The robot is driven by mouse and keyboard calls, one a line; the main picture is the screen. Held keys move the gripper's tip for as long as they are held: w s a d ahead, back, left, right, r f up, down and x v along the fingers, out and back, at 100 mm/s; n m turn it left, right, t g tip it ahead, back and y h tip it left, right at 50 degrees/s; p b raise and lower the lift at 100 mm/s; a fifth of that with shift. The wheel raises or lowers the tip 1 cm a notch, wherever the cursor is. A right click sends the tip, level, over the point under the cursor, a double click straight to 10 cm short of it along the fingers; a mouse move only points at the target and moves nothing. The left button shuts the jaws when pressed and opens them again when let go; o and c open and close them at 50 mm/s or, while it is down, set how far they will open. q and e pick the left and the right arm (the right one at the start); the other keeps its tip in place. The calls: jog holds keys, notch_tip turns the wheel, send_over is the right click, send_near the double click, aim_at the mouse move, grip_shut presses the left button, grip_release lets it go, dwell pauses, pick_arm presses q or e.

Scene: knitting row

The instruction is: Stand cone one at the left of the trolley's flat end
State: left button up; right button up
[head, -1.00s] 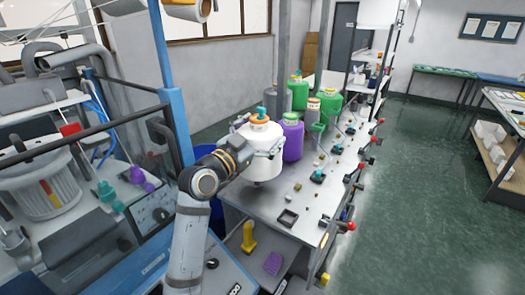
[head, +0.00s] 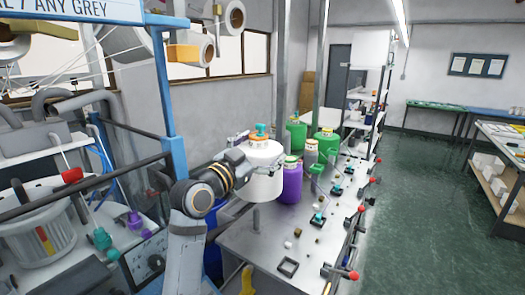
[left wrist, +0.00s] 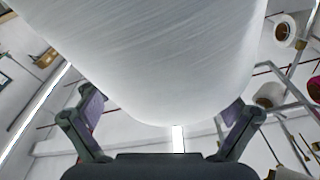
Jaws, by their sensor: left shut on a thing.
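A white yarn cone (head: 264,184) with a teal and orange top is in my left gripper (head: 258,170). The fingers hold it upright by its sides, and it appears raised above the trolley's grey top. In the left wrist view the cone's white body (left wrist: 175,60) fills the space between both fingers (left wrist: 165,125). The trolley (head: 248,240) stretches away from me, its bare near end below the cone. No number shows on the cone. My right gripper is out of view.
A purple cone (head: 290,185) stands close to the right of the held cone, with green cones (head: 325,145) and a grey one (head: 311,153) behind. A small black square frame (head: 288,267) lies at the near end. Red-knobbed levers (head: 353,275) line the right edge.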

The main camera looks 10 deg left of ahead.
pick_arm(q)
notch_tip(320, 180, up, 8)
jog(key=p, duration=0.5)
jog(key=shift+d+r+p, duration=0.1)
jog(key=shift+r+p, duration=0.3)
jog(key=shift+r, duration=0.85)
